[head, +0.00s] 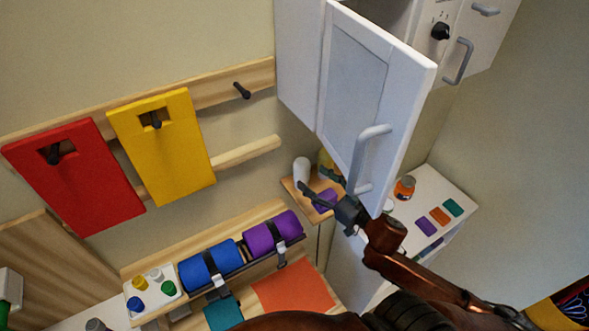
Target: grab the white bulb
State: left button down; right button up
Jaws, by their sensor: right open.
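My right gripper (314,180) is open and empty, in front of a small wooden shelf near the cabinet door. My left gripper is not in view.
An open white cabinet door (357,95) hangs just above my right gripper. A white cylinder (302,171) and a purple block (325,201) are by the gripper. Blue (210,265) and purple (272,233) rolls lie on a rack between the gripper and tray.

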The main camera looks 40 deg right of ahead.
aim_at(308, 171)
jog(key=shift+w+r, duration=0.1)
jog(key=shift+w, duration=0.25)
jog(key=shift+w+r+p, duration=0.1)
jog(key=shift+w+p, duration=0.25)
jog(key=shift+w+d+p, duration=0.1)
jog(key=shift+w+p, duration=0.45)
jog(key=shift+w, duration=0.6)
jog(key=shift+w+f+p, duration=0.15)
jog(key=shift+w+p, duration=0.05)
jog(key=shift+w, duration=0.55)
jog(key=shift+w+f+p, duration=0.15)
jog(key=shift+w+p, duration=0.05)
jog(key=shift+w, duration=0.5)
jog(key=c, duration=1.4)
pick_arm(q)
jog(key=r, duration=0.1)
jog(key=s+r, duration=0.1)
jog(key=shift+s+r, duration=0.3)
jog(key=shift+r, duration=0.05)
pick_arm(e)
jog(key=shift+c, duration=0.3)
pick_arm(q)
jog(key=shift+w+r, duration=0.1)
pick_arm(e)
jog(key=shift+r, duration=0.1)
